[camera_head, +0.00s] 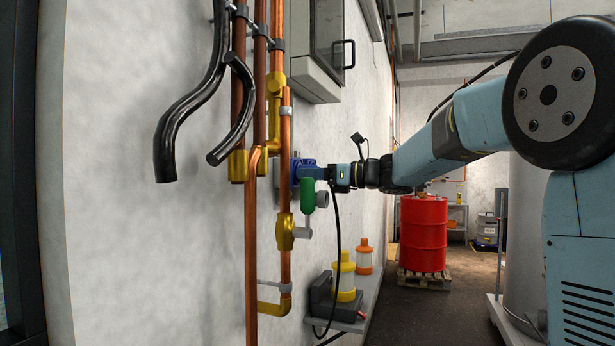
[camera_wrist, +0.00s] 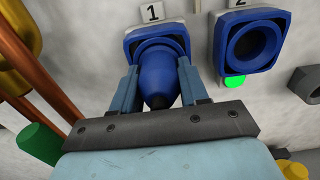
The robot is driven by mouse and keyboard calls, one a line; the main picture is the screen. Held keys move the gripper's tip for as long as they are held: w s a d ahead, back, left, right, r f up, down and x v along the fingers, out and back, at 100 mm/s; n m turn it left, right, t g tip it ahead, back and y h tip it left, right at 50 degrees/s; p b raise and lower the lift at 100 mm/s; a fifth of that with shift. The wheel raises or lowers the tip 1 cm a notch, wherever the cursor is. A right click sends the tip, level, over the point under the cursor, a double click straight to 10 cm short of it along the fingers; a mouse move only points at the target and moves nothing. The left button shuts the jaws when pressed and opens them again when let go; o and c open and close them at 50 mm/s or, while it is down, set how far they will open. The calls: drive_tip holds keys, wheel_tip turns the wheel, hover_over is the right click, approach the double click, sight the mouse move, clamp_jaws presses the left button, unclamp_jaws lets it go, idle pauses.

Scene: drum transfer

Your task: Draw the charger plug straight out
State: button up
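The blue charger plug (camera_wrist: 160,75) sits in the blue socket marked 1 (camera_wrist: 131,38) in the wrist view. My gripper (camera_wrist: 158,68) has one finger on each side of the plug, with the fingertips against its wide part near the socket. The plug's dark rear end points toward my palm. In the head view my gripper (camera_head: 322,173) reaches left to the blue socket housing (camera_head: 298,168) on the wall, and the plug itself is hidden. A black cable (camera_head: 337,230) hangs below the gripper to the shelf.
An empty blue socket marked 2 (camera_wrist: 252,43) with a green light is to the right. Copper pipes (camera_head: 285,150) and a green valve handle (camera_head: 308,195) are close by. A shelf (camera_head: 367,310) with yellow and orange containers is below. A red drum (camera_head: 423,235) stands behind.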

clamp_jaws()
drive_tip(key=shift+d, duration=0.1)
drive_tip(key=shift+v, duration=2.9)
